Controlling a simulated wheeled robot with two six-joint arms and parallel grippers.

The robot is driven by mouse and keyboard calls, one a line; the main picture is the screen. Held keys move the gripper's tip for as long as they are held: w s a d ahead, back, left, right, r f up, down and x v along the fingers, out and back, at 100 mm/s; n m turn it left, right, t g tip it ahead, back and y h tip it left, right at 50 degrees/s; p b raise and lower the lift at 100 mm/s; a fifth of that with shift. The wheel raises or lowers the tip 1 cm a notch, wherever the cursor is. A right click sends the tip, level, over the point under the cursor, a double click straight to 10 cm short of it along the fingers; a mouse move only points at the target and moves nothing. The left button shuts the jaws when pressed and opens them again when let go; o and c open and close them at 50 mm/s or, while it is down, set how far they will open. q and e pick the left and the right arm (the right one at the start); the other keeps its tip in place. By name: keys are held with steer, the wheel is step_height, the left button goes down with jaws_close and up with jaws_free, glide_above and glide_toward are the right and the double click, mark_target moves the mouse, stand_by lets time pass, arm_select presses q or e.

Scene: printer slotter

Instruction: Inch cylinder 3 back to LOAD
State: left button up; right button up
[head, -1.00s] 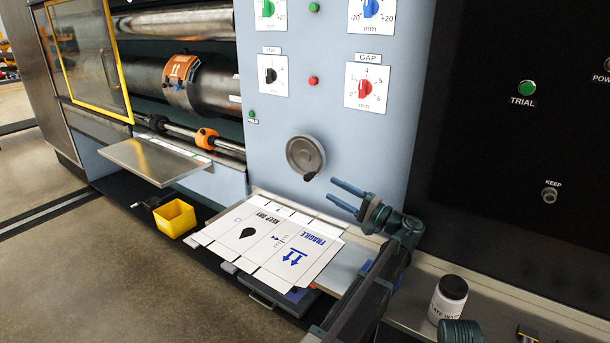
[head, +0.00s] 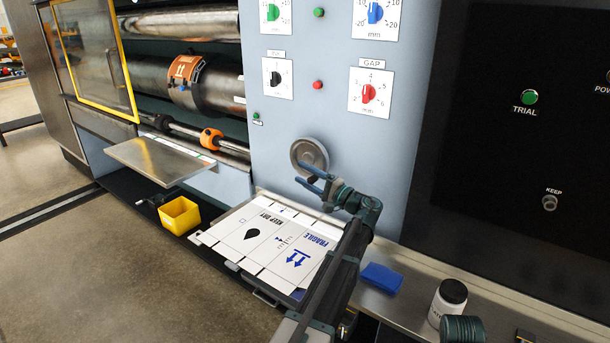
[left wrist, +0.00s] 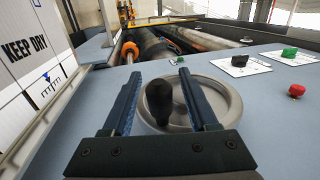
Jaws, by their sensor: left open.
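The grey handwheel (head: 309,154) is on the light blue machine panel. Its black knob (left wrist: 160,103) shows in the left wrist view, between the two fingers of my left gripper (left wrist: 160,76). The gripper is open, with a finger on each side of the knob; I cannot tell whether either touches it. In the head view my left gripper (head: 306,174) is at the wheel's lower edge and hides the knob. Dark cylinders lie behind the panel's left edge; one carries an orange plate (head: 185,72). I see no cylinder number. My right gripper's fingers are not in view.
A small green button (head: 256,116) and a red button (head: 317,85) sit above the wheel among dials. A printed board (head: 245,238) lies below, left of my arm. A blue block (head: 381,278) and a white jar (head: 447,303) stand on the right ledge.

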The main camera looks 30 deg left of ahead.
arm_select(q)
steer(key=shift+c, duration=0.2)
jaws_close()
stand_by(1.1)
